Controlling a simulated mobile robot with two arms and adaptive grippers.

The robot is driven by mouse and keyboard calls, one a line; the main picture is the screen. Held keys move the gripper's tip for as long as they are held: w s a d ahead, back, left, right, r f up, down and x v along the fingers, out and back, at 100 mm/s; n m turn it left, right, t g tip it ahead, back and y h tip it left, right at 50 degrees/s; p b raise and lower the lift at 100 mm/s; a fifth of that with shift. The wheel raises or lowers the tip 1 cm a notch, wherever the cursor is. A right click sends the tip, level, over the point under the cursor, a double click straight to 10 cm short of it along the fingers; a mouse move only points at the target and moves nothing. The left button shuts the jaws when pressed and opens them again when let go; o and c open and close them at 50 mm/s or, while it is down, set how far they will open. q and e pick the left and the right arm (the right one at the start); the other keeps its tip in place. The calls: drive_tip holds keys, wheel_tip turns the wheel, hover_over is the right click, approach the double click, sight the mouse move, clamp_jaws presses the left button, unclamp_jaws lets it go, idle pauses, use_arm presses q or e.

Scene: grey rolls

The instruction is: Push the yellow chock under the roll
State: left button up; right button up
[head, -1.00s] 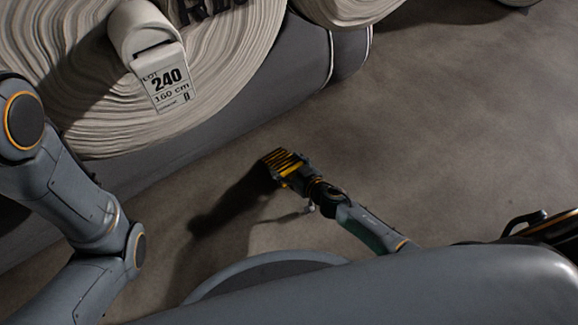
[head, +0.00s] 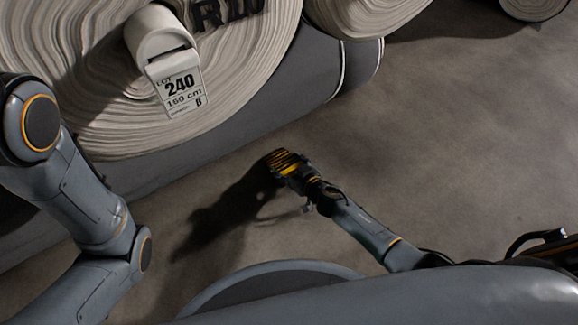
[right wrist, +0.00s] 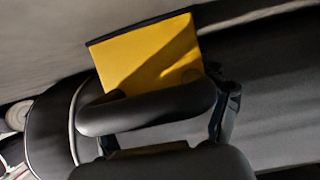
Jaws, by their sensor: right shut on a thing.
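The yellow chock (head: 282,157) shows in the head view with dark stripes across it, at the end of my right arm. My right gripper (head: 291,169) is shut on it and holds it over the floor, apart from the big roll.
A white label (head: 180,88) reading 240 hangs from the roll's core. Other rolls (head: 375,12) lie at the top. The grey floor (head: 470,130) is clear to the right. A dark shadow lies left of the chock.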

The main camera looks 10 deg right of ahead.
sight(278, 158)
drive_tip(key=shift+w+a+b, duration=0.15)
drive_tip(key=shift+w+a, duration=0.15)
drive_tip(key=shift+w, duration=0.5)
drive_tip(key=shift+w+a+b, duration=0.15)
drive_tip(key=shift+w+a, duration=0.1)
drive_tip(key=shift+w, duration=0.5)
drive_tip(key=shift+w+a+b, duration=0.15)
drive_tip(key=shift+w+a, duration=0.15)
drive_tip(key=shift+w, duration=0.5)
drive_tip(key=shift+w+a+f+b, duration=0.1)
drive_tip(key=shift+w+a+b, duration=0.15)
drive_tip(key=shift+w, duration=0.45)
drive_tip(key=shift+w+a+b, duration=0.25)
drive_tip(key=shift+w, duration=0.4)
drive_tip(key=shift+w+a+b, duration=0.35)
drive_tip(key=shift+w+b, duration=0.1)
drive_tip(key=shift+w, duration=0.45)
drive_tip(key=shift+w+a+b, duration=0.3)
drive_tip(key=shift+w+b, duration=0.15)
drive_tip(key=shift+w, duration=0.45)
drive_tip(key=o, duration=1.6)
drive_tip(key=shift+o, duration=0.2)
drive_tip(key=shift+s+d+r, duration=0.4)
drive_tip(key=shift+s+d, duration=0.1)
drive_tip(key=v, duration=1)
drive_tip(key=shift+s+a, duration=0.25)
drive_tip(key=shift+s, duration=0.05)
